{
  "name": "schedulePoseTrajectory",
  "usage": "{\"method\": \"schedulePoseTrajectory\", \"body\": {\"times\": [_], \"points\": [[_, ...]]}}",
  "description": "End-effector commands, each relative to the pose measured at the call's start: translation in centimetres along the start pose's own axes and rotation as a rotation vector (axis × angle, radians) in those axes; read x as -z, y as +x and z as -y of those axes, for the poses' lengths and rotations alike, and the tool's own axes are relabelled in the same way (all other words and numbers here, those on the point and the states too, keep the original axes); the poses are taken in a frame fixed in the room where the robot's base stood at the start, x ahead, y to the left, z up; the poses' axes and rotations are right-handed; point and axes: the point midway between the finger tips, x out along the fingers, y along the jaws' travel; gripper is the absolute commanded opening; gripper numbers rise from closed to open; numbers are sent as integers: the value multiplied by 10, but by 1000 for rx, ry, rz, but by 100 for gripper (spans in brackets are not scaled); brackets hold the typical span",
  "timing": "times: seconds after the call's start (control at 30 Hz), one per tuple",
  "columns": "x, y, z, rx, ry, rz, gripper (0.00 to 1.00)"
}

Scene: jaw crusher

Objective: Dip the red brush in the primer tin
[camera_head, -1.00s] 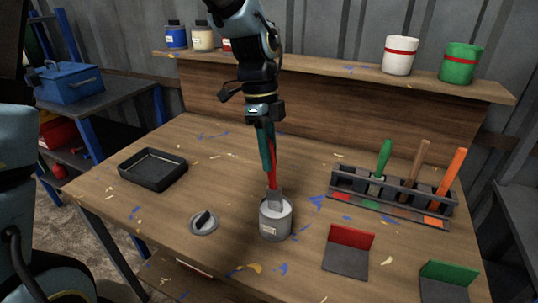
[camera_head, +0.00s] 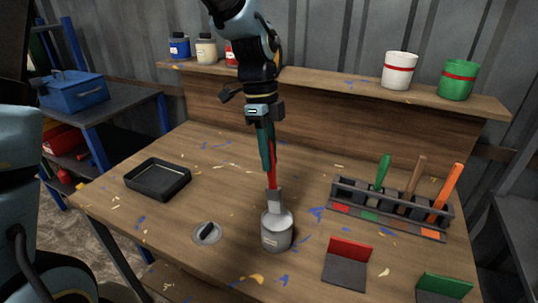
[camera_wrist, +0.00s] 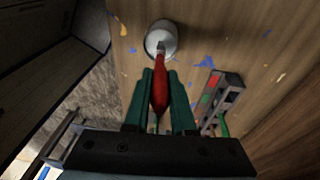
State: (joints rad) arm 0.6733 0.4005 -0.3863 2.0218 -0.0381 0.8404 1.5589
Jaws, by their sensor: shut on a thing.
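My gripper (camera_head: 268,150) is shut on the red handle of the red brush (camera_head: 272,178), which hangs upright with its bristle end down. The grey primer tin (camera_head: 277,238) stands open on the table directly below. The brush's metal band and lower end are at the tin's mouth; the tip is hard to tell against the tin's inside. In the wrist view the red brush (camera_wrist: 160,90) lies between my green fingers and points at the tin (camera_wrist: 161,36). A round grey lid (camera_head: 206,233) with a dark knob lies left of the tin.
A brush rack (camera_head: 388,213) with green, brown and orange brushes stands to the right. A black tray (camera_head: 158,180) lies at left. Red (camera_head: 347,262) and green (camera_head: 444,288) angled stands are at front right. Tins line the back shelf (camera_head: 320,80).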

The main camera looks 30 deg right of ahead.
Motion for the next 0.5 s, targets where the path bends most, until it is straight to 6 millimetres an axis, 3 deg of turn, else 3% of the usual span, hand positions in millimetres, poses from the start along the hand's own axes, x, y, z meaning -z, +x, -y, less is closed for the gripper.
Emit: {"method": "schedulePoseTrajectory", "body": {"times": [0.27, 0.5], "points": [[1, -5, 0, 0, 0, 0, 0], [5, -27, -3, 1, 1, 0, 0]]}}
